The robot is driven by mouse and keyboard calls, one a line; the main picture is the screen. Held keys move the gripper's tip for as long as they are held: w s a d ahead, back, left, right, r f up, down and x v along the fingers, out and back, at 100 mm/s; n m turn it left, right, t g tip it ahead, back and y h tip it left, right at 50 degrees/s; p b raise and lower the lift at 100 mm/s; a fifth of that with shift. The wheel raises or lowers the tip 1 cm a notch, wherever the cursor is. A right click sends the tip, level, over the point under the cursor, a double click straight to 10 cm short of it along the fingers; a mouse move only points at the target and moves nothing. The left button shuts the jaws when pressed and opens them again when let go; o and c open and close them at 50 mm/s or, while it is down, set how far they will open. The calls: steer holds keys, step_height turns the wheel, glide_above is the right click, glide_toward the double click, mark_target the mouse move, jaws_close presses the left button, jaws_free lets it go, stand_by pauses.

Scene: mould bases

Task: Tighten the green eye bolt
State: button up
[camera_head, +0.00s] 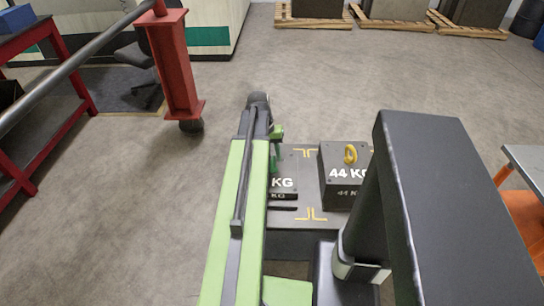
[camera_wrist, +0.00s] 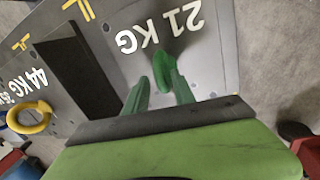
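In the head view my arm covers the left part of this block (camera_head: 284,184). A dark green piece shows beside the arm there; I cannot tell whether it is bolt or finger.
The 44 KG block (camera_head: 343,190) with a yellow eye bolt (camera_head: 350,154) stands just right of the 21 KG block, on the same grey surface (camera_head: 312,215). A red post (camera_head: 176,70) is at upper left, an orange-legged table (camera_head: 525,170) at right.

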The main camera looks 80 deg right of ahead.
steer(key=shift+o, duration=0.2)
steer(key=shift+r, duration=0.1)
steer(key=w+r+p, duration=0.1)
steer(key=r+p, duration=0.7)
steer(key=w+r+p, duration=0.2)
steer(key=r+p, duration=0.7)
steer(key=shift+w, duration=0.25)
